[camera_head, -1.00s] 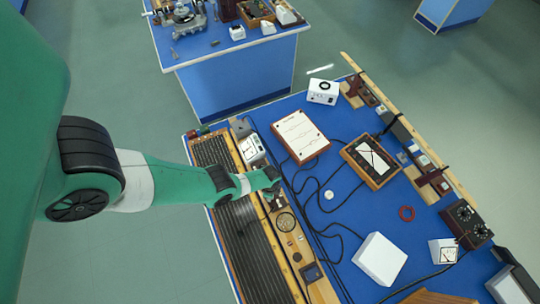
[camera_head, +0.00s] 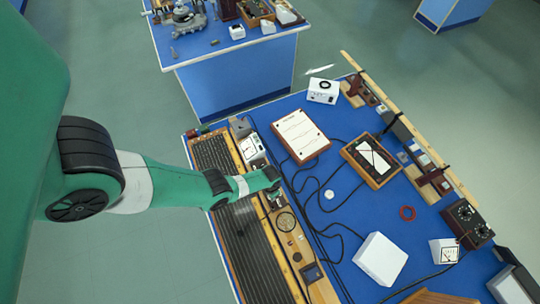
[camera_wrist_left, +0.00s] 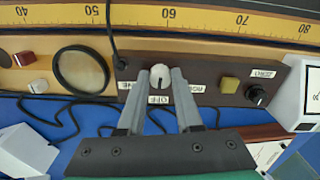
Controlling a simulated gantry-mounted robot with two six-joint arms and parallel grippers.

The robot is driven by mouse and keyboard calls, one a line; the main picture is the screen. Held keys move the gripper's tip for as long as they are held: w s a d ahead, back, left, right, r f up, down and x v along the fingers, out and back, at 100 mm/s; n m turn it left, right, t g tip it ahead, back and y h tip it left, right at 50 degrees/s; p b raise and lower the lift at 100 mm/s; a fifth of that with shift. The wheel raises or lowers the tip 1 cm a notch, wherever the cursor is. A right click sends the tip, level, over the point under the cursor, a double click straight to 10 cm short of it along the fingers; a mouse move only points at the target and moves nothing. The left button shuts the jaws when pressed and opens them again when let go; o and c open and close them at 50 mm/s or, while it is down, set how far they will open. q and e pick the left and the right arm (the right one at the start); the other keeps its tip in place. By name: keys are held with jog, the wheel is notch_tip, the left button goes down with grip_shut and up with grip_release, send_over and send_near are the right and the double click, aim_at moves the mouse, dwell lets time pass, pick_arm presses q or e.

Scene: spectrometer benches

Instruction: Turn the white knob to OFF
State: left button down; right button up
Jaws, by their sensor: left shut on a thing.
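The white knob (camera_wrist_left: 160,77) sits on a dark brown panel (camera_wrist_left: 222,78) in the left wrist view. Small white labels lie around it, among them an OFF label (camera_wrist_left: 159,100) just below it in the picture. My left gripper (camera_wrist_left: 161,74) is shut on the knob, with one finger on each side. A thin dark mark shows on the knob, but its exact direction is too small to tell. In the head view my left gripper (camera_head: 272,189) is over the wooden rail on the bench's left side, and the knob is hidden there. My right gripper is not in view.
On the panel, a yellowish square button (camera_wrist_left: 229,84) and a black ZERO knob (camera_wrist_left: 256,95) sit right of the white knob. A round lens-like ring (camera_wrist_left: 81,70) is to the left. A black cable (camera_wrist_left: 109,30) runs close by. A yellow scale (camera_wrist_left: 205,18) lies behind.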

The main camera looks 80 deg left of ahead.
pick_arm(q)
jog(key=shift+n, duration=0.5)
jog(key=c, duration=0.6)
grip_release()
